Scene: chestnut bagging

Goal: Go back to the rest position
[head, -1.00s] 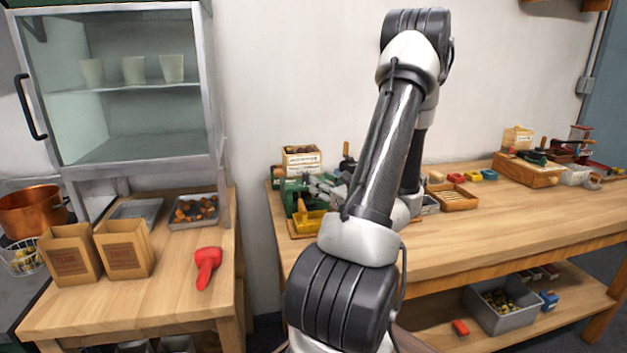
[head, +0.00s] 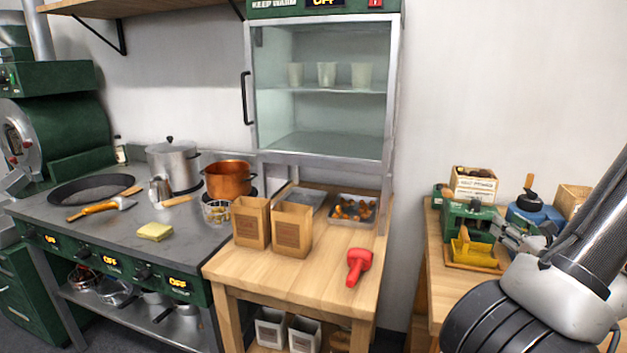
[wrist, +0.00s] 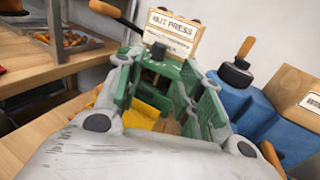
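My gripper (head: 518,236) shows in the head view at the lower right, with my arm running out of the right edge. The nut press (head: 468,220) stands on the right bench, just left of my gripper in the head view. Whether the fingers touch it I cannot tell.
On the left wooden table are two paper bags (head: 251,222) (head: 291,230), a red scoop-like tool (head: 358,266) and a tray of chestnuts (head: 352,222). A warming cabinet (head: 391,90) rises behind. A stove (head: 110,236) with pots is left. A gap separates table and bench.

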